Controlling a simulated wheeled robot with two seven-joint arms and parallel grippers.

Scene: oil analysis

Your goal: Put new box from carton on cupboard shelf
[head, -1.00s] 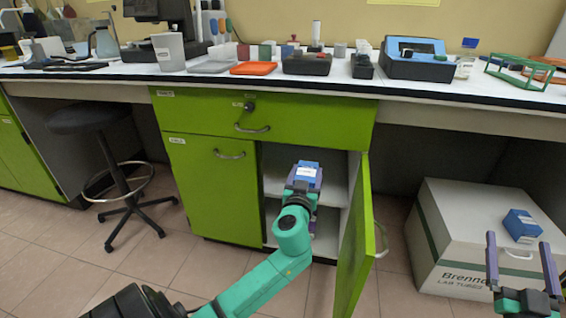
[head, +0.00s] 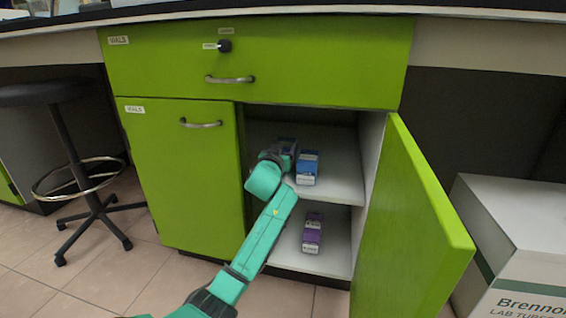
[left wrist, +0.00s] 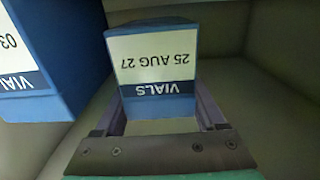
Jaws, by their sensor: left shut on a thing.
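My left gripper (head: 284,149) is inside the open cupboard (head: 372,150), at the upper shelf (head: 343,180). In the left wrist view its fingers (left wrist: 163,122) are shut on a blue vials box (left wrist: 155,65) labelled "25 AUG 27". In the head view the wrist mostly hides this box, and I cannot tell whether it touches the shelf. A second blue vials box (head: 307,168) stands on the upper shelf just right of the gripper; it also shows in the left wrist view (left wrist: 45,60). The carton (head: 520,240) is at the right edge. My right gripper is out of view.
The green cupboard door (head: 405,220) stands open on the right of the opening. A purple box (head: 312,232) is on the lower shelf (head: 335,255). A closed green door (head: 185,180) is left of my arm, and a stool (head: 65,130) stands further left.

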